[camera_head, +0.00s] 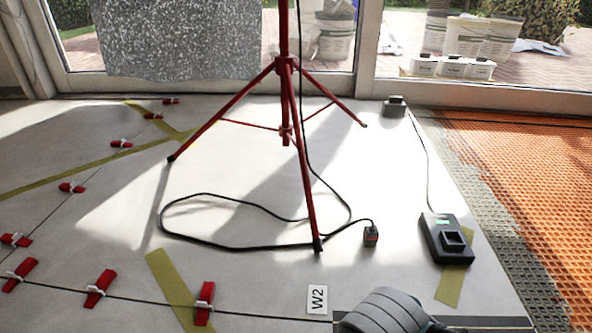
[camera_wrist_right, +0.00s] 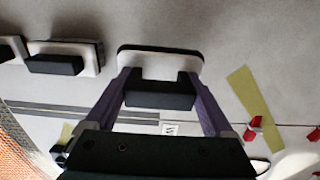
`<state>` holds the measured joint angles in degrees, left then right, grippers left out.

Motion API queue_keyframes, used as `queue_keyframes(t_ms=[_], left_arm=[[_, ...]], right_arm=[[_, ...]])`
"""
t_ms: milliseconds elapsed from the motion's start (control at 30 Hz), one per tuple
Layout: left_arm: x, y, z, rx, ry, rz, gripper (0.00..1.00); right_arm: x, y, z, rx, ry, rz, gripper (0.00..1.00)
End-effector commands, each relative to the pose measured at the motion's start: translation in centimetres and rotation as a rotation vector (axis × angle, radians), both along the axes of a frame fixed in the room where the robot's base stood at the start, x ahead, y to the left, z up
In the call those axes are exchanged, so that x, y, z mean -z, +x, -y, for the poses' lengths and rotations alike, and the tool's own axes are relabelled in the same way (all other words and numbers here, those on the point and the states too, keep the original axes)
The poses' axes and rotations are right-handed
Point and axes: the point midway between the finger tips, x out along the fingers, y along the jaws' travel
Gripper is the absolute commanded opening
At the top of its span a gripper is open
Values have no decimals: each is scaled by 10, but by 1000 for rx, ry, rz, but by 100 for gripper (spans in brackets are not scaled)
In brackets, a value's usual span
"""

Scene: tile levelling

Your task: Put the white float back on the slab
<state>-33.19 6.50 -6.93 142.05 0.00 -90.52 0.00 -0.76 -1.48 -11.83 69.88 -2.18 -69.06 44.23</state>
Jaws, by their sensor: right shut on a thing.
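In the right wrist view, my right gripper (camera_wrist_right: 160,88) is shut on the black handle of the white float (camera_wrist_right: 160,60). The float has a white plate with a dark edge, and I see it over the grey slab (camera_wrist_right: 230,60). I cannot tell whether its plate touches the slab. In the head view, only a grey part of my right arm shows at the bottom edge; the right gripper and the float are out of that frame. My left gripper is in neither view.
Two similar floats with black handles, one (camera_wrist_right: 65,60) and another (camera_wrist_right: 10,50), lie left of the held one. Red wedges (camera_head: 100,288), a W2 label (camera_head: 317,299), a red tripod (camera_head: 287,65), a cable and a black device (camera_head: 446,238) are on the slab. Orange matting (camera_head: 545,190) lies right.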

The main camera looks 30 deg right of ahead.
Motion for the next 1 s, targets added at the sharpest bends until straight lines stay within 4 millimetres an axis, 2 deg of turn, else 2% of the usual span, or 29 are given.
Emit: queue_keyframes(t_ms=[300,700,733,833,1000], left_arm=[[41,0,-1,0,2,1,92],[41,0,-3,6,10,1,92],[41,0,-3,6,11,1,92],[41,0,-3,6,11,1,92],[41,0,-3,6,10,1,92]], right_arm=[[44,0,0,0,-1,1,0],[45,1,0,1,0,1,0],[45,0,0,0,0,1,88],[44,0,0,0,0,1,100],[44,0,0,1,0,0,100]])
